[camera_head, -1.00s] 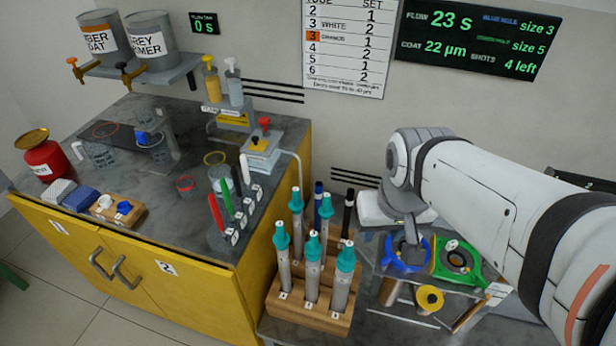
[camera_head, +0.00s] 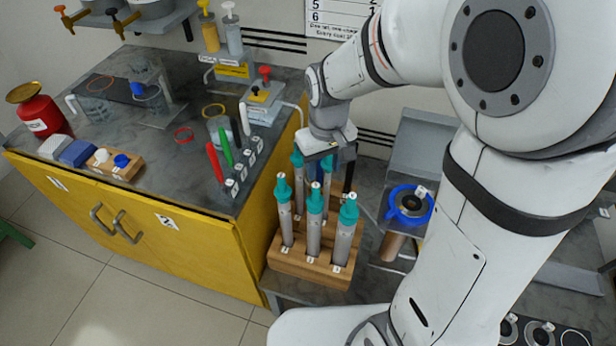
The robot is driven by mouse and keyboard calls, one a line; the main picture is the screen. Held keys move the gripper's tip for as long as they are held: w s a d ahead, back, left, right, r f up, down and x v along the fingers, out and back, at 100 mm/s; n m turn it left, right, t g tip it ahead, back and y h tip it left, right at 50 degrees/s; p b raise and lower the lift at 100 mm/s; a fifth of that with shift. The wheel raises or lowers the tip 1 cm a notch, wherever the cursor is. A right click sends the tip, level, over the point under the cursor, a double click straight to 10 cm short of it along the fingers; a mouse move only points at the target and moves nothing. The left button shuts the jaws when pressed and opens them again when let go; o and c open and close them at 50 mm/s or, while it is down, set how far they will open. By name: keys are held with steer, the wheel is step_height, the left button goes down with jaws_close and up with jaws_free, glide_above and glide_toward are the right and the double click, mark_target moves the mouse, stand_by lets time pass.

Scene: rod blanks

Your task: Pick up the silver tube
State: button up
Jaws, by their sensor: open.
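Several silver tubes with teal caps stand upright in a wooden rack (camera_head: 308,270). Three are in the front row: a left silver tube (camera_head: 286,222), a middle silver tube (camera_head: 314,232) and a right silver tube (camera_head: 344,240). More teal-capped tubes stand behind them, partly covered by the front row and my gripper. The task's wording does not single out one of them. My gripper (camera_head: 326,158) is open, pointing down over the back row of the rack. Its fingers are small and partly lost among the caps, so I cannot tell whether they touch or surround a tube.
The yellow cabinet (camera_head: 150,245) with a dark top is left of the rack. Red, green and other markers (camera_head: 226,150) stand near its edge. A blue ring holder (camera_head: 409,205) is right of the rack. My arm covers much of the right side.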

mark_target(315, 192)
steer(key=a+f, duration=0.1)
steer(key=w+a+f, duration=0.1)
steer(key=f, duration=0.1)
steer(key=shift+n, duration=0.3)
steer(key=f, duration=0.7)
steer(key=shift+s+d, duration=0.15)
steer(key=shift+s, duration=0.2)
steer(key=shift+r, duration=0.1)
steer(key=shift+c, duration=0.2)
jaws_close()
